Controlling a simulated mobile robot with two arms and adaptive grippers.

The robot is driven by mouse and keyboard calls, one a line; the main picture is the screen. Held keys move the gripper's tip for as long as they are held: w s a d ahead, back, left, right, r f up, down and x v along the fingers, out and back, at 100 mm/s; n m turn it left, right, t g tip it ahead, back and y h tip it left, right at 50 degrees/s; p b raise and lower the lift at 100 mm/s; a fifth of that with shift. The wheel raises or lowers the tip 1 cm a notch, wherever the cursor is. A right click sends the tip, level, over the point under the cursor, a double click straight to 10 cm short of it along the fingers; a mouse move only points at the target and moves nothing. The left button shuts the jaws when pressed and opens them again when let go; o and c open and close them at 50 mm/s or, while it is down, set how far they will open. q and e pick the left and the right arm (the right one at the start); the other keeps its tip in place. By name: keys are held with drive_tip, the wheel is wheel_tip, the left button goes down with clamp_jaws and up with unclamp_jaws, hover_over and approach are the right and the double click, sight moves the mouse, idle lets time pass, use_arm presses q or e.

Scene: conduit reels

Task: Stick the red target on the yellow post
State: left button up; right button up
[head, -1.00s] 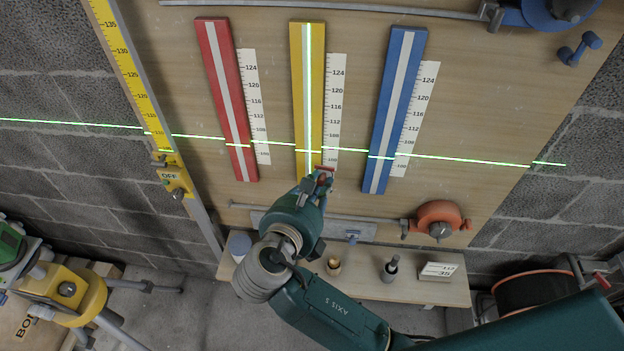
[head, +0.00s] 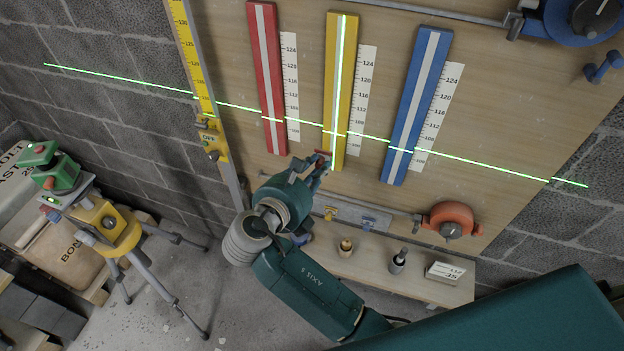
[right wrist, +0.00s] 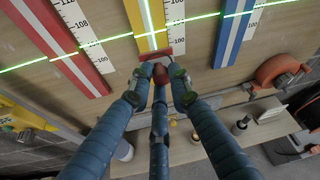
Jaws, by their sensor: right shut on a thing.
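The yellow post (head: 331,85) is upright on the wooden board, with a pale centre stripe lit by green light. It also shows in the right wrist view (right wrist: 143,20). My right gripper (head: 320,168) is shut on the red target (head: 322,155) at the post's lower end. In the right wrist view, the fingertips (right wrist: 161,76) grip the target's red knob, and its flat bar (right wrist: 176,51) lies across the post's lower end. I cannot tell whether the bar touches the post. My left gripper is not in view.
A red post (head: 266,80) and a blue post (head: 414,105) flank the yellow one. A green laser line crosses all three. A shelf (head: 400,285) with small items juts out below. A laser on a yellow tripod (head: 108,225) stands at left.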

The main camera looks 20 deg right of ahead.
sight(321, 154)
drive_tip(key=shift+w+d+f, duration=0.1)
drive_tip(key=shift+w+d, duration=0.2)
drive_tip(key=shift+w, duration=0.1)
drive_tip(key=w+d+b, duration=0.2)
drive_tip(key=w, duration=0.1)
drive_tip(key=shift+w+d+r+b, duration=0.15)
drive_tip(key=shift+w+r+b, duration=0.05)
drive_tip(key=shift+b, duration=0.15)
drive_tip(key=shift+w+d+p, duration=0.3)
drive_tip(key=shift+w+p, duration=0.15)
drive_tip(key=shift+w, duration=0.05)
drive_tip(key=shift+w+d, duration=0.2)
drive_tip(key=shift+w, duration=0.05)
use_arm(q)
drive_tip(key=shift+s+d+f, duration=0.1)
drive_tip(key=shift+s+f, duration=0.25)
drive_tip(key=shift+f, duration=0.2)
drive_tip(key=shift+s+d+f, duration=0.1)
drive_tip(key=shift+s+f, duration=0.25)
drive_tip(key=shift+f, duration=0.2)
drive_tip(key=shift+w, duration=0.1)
use_arm(e)
drive_tip(key=shift+w, duration=0.1)
use_arm(q)
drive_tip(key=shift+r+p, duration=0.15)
drive_tip(key=shift+p, duration=0.15)
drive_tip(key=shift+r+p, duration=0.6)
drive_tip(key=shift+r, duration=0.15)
